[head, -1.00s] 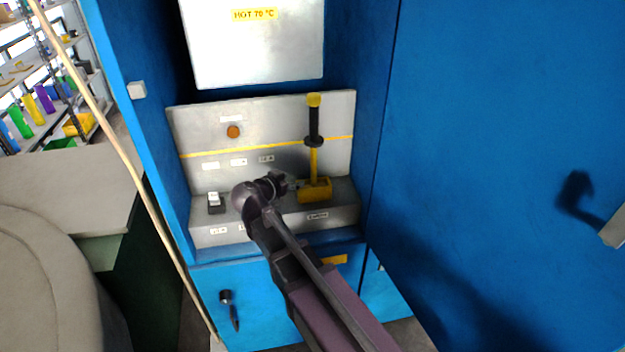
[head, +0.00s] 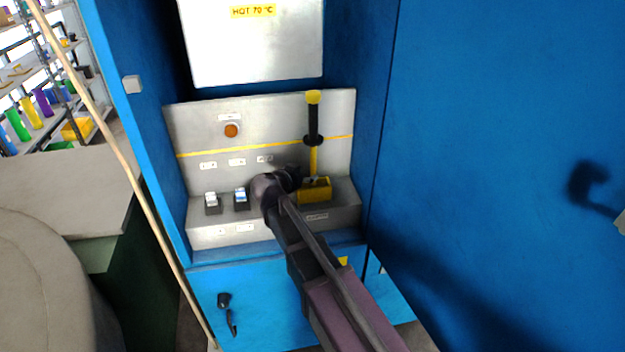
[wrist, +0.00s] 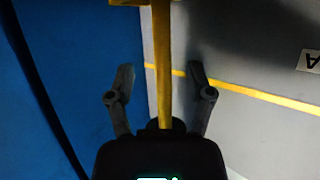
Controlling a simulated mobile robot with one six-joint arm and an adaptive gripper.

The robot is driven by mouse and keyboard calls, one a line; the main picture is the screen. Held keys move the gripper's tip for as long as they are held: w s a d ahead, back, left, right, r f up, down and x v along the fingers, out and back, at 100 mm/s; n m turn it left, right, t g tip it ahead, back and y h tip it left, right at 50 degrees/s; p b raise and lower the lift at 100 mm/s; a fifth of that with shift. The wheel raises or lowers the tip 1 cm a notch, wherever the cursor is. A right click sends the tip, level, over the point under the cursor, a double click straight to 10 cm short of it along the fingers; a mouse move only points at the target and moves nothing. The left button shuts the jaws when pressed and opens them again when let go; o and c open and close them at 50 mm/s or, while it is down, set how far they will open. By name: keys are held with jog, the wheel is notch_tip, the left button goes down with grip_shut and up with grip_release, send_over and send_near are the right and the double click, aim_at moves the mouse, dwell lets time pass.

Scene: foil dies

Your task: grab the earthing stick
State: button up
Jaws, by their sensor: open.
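The earthing stick (head: 313,122) stands upright at the right of the grey ledge in the blue cabinet. It has a yellow top, a black grip with a dark collar and a yellow rod below. Its foot is in a yellow block-shaped holder (head: 315,194). My gripper (head: 300,180) is at the lower rod, just left of it in the head view, and partly hidden behind my arm. In the wrist view my gripper (wrist: 161,72) is open, with the yellow rod (wrist: 163,60) between its two spread fingers. Neither finger visibly touches it.
Two small switches (head: 212,202) (head: 241,197) stand on the ledge left of my gripper. An orange button (head: 231,130) is on the back panel. The blue cabinet wall (head: 362,110) is close on the right. A thin pole (head: 125,165) leans at the left.

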jog(key=shift+w+f, duration=0.1)
jog(key=b+x, duration=0.2)
jog(key=x, duration=0.2)
jog(key=shift+w+f, duration=0.15)
jog(key=shift+w+d, duration=0.15)
jog(key=shift+w, duration=0.15)
grip_shut()
dwell(0.3)
